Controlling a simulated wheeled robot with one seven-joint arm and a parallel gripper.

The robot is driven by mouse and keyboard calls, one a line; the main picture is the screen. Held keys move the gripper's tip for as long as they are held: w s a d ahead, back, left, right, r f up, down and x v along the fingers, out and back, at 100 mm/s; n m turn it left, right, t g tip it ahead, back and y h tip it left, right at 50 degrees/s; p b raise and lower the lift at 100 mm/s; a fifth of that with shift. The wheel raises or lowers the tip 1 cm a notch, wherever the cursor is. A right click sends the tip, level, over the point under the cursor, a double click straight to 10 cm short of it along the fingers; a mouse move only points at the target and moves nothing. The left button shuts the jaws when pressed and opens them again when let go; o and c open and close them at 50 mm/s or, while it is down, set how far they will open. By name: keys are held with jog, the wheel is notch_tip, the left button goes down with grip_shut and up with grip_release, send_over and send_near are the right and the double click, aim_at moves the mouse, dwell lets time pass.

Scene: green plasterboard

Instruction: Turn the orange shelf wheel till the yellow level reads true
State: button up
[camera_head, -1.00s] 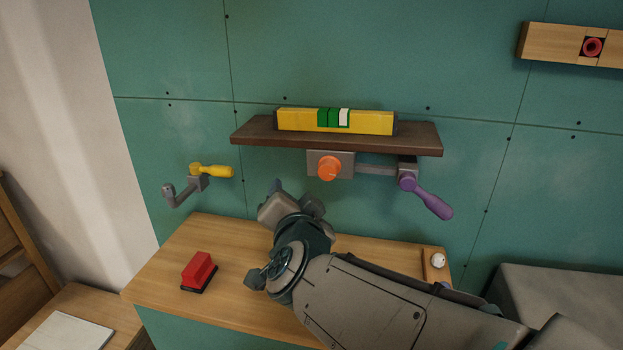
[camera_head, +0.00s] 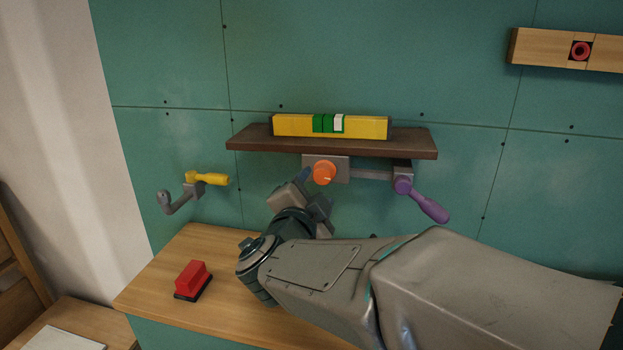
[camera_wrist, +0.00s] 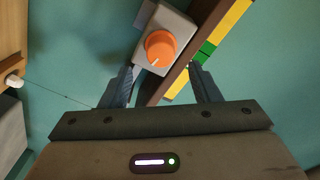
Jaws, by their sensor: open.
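The orange shelf wheel (camera_head: 324,173) is a round knob with a pale mark, on a grey block under the brown shelf (camera_head: 300,144). The yellow level (camera_head: 292,125) lies on the shelf. Its window is green with a white block (camera_head: 339,123) at the right side. My gripper (camera_head: 312,190) is open just below and left of the wheel, in front of the board. In the wrist view the wheel (camera_wrist: 160,48) appears ahead, between the fingers of my gripper (camera_wrist: 161,72) and apart from them. The level (camera_wrist: 228,32) shows there too, partly hidden behind the right finger.
A purple-handled crank (camera_head: 425,203) hangs right of the wheel, joined by a grey bar. A yellow-handled crank (camera_head: 207,178) is on the wall at left. A red block (camera_head: 193,280) sits on the wooden bench (camera_head: 150,290).

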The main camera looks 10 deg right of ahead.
aim_at(322, 178)
jog(key=shift+x, duration=2.8)
